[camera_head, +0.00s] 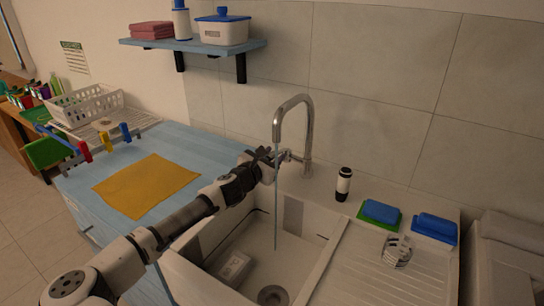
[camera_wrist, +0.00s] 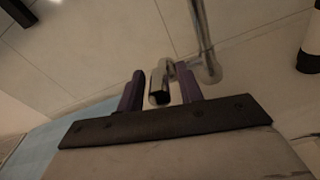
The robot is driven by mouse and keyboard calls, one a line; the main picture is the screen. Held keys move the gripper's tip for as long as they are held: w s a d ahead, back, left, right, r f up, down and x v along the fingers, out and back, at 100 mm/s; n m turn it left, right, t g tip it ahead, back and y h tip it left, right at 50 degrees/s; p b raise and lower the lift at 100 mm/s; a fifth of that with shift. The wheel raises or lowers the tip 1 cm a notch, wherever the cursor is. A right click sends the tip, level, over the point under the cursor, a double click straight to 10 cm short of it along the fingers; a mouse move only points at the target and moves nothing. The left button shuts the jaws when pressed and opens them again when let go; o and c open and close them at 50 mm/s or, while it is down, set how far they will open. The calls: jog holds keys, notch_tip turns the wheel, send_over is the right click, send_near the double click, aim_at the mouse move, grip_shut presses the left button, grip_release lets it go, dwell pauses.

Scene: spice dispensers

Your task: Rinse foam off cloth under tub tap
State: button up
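The tap (camera_head: 307,130) arches over the white sink (camera_head: 330,262), and a thin stream of water (camera_head: 275,205) falls from its mouth into the tub. My gripper (camera_head: 283,156) is at the tap's side lever. In the wrist view its two purple fingers (camera_wrist: 160,90) stand apart on either side of the metal lever (camera_wrist: 160,82), with narrow gaps showing. A yellow cloth (camera_head: 147,185) lies flat on the blue counter, left of the sink; I see no foam on it. A pale blocky thing (camera_head: 235,268) lies in the tub; I cannot tell what it is.
A black-and-white bottle (camera_head: 343,184) and blue sponges (camera_head: 381,212) stand right of the tap. A glass (camera_head: 397,251) is on the ribbed drainboard. A rack with coloured clips (camera_head: 104,138) and a white basket (camera_head: 86,104) are at left. A shelf (camera_head: 195,47) hangs above.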

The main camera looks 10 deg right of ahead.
jog(key=shift+o, duration=0.9)
jog(key=shift+s+a, duration=0.15)
jog(key=b+v, duration=0.4)
jog(key=v, duration=0.9)
jog(key=shift+s+a, duration=0.15)
